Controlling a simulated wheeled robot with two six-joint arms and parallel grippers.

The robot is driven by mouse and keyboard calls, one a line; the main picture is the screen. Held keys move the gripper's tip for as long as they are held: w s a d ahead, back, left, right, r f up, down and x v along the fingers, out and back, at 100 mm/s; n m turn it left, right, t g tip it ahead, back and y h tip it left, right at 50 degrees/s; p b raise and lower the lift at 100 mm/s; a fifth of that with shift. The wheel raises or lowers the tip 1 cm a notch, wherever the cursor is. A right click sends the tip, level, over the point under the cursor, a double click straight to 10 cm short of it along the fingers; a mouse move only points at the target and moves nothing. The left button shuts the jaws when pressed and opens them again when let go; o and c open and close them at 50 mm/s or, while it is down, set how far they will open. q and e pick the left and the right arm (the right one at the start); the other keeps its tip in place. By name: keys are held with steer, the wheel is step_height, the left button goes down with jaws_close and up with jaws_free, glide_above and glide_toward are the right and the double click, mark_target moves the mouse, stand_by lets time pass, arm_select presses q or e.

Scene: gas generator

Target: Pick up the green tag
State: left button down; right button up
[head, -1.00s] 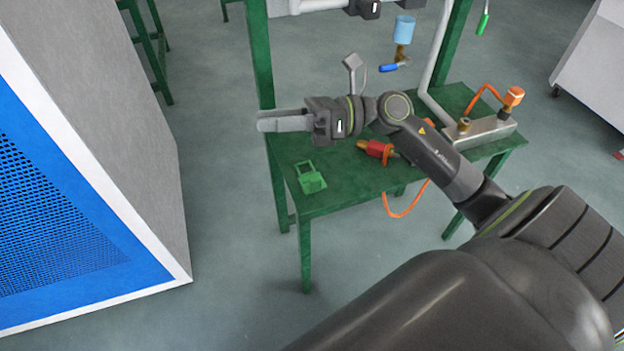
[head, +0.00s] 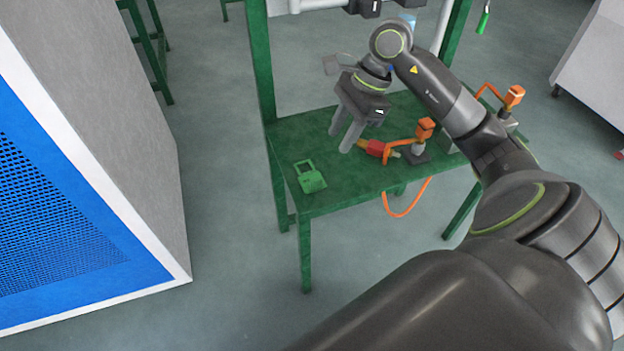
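The green tag (head: 311,178) lies on the near left part of the green table (head: 335,194), close to its front left corner. It has a solid body and an open loop at its far end. My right gripper (head: 340,141) hangs above the table with its fingers pointing down. It is open, with a gap between the two fingers and nothing visible between them. It is to the right of the tag and farther back, apart from it. My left gripper is not in view.
A red fitting (head: 372,149) and an orange-handled part (head: 425,129) sit on the table just right of my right gripper. An orange hose (head: 408,212) hangs off the front edge. A large blue and white cabinet (head: 150,180) stands to the left.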

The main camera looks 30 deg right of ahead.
glide_toward(316, 179)
steer(key=b+x, duration=0.1)
steer(key=x, duration=0.3)
steer(key=shift+s+f, duration=0.1)
steer(key=shift+f, duration=0.3)
steer(key=shift+x, duration=2.75)
steer(key=shift+a, duration=0.1)
steer(key=shift+r, duration=0.1)
jaws_close()
